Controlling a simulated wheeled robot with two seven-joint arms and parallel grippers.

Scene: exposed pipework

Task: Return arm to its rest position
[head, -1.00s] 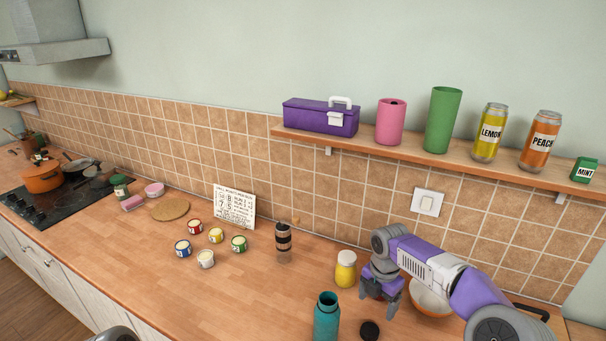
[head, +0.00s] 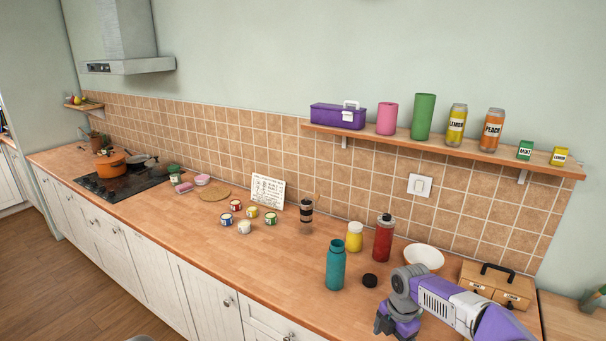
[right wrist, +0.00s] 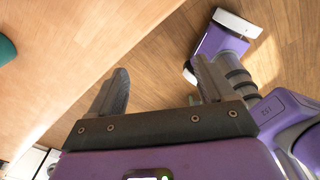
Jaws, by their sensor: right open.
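My right arm (head: 450,308) comes in from the lower right in the head view, purple and grey. Its gripper (head: 396,328) hangs low at the counter's front edge, pointing down. In the right wrist view the gripper (right wrist: 163,84) has its two grey fingers wide apart with nothing between them. Wooden floor shows beyond the fingers, and the counter edge lies to their left. My left gripper is not in view.
On the wooden counter (head: 230,260) near the right arm stand a teal bottle (head: 335,266), black lid (head: 370,281), yellow jar (head: 354,236), red bottle (head: 383,240), white bowl (head: 424,257) and wooden box (head: 490,287). The counter's front left is clear.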

